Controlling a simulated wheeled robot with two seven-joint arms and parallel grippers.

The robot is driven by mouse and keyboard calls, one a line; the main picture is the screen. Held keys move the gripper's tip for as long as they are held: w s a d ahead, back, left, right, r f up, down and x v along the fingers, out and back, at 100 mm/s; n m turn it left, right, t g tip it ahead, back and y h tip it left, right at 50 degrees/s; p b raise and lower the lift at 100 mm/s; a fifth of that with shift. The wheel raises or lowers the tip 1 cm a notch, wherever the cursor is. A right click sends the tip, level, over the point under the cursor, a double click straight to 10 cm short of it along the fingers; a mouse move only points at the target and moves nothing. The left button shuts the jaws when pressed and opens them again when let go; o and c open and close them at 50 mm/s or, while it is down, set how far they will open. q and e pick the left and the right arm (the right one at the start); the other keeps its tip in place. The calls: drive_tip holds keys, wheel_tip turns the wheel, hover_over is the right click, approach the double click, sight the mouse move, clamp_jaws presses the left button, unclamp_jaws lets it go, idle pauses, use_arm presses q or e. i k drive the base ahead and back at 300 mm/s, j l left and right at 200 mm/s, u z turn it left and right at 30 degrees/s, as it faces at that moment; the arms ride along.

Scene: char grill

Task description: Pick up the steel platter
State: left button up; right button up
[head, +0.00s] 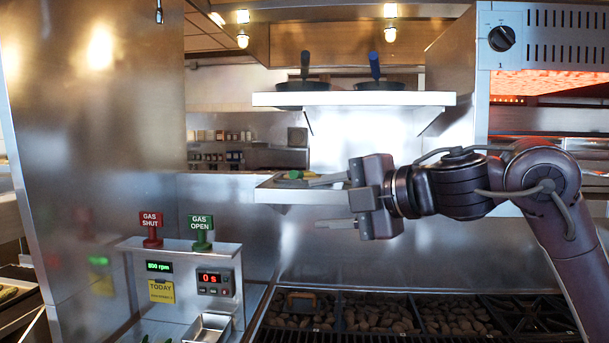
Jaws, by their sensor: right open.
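My right gripper (318,202) comes in from the right and points left, its two fingers spread one above the other. It is open with nothing held between the fingers. It shows in front of the middle steel shelf (268,195), the upper finger near the shelf top and the lower finger below the shelf's front edge. Small green and yellow items (293,175) show on the shelf by the upper fingertip. I cannot make out the steel platter for certain; part of the shelf top is hidden behind my gripper and arm. My left gripper is not in view.
Two dark pans (303,86) sit on the upper shelf (350,99). The char grill (380,314) with dark briquettes lies below. A control box (180,255) with red and green gas handles and a small steel tray (208,328) stand at the lower left.

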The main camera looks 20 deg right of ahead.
sight(294, 174)
drive_tip(key=i+l, duration=0.2)
drive_tip(key=i, duration=0.2)
drive_tip(key=i+l, duration=0.2)
drive_tip(key=i, duration=0.15)
drive_tip(key=i+l, duration=0.2)
drive_tip(key=i, duration=0.2)
